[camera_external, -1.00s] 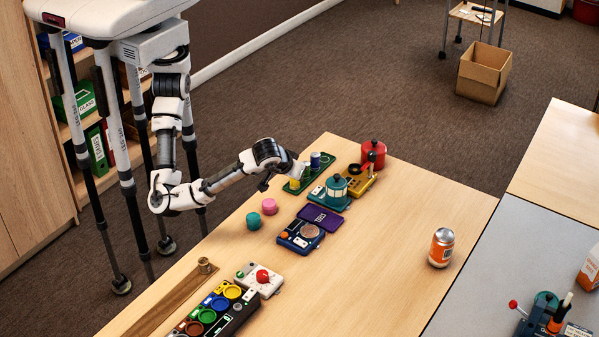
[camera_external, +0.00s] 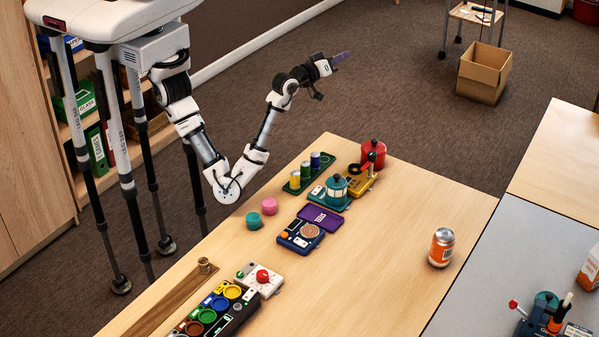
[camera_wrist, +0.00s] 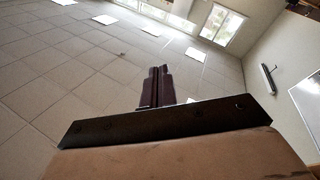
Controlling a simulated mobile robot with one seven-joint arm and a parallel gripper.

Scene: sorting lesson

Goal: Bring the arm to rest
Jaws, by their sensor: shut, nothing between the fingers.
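My gripper (camera_external: 341,58) is raised in the air above and behind the far end of the wooden table (camera_external: 400,210), pointing to the right and slightly up. It is apart from every object on the table. In the wrist view my gripper (camera_wrist: 157,72) has its two dark fingers together with nothing between them.
On the table are a green tray (camera_external: 290,188) with small cylinders, a teal device (camera_external: 336,188), a red canister (camera_external: 373,153), a purple-lidded device (camera_external: 320,218), pink (camera_external: 269,206) and teal (camera_external: 254,221) pieces, an orange can (camera_external: 441,247) and a button box (camera_external: 215,310). A cardboard box (camera_external: 483,75) stands on the floor.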

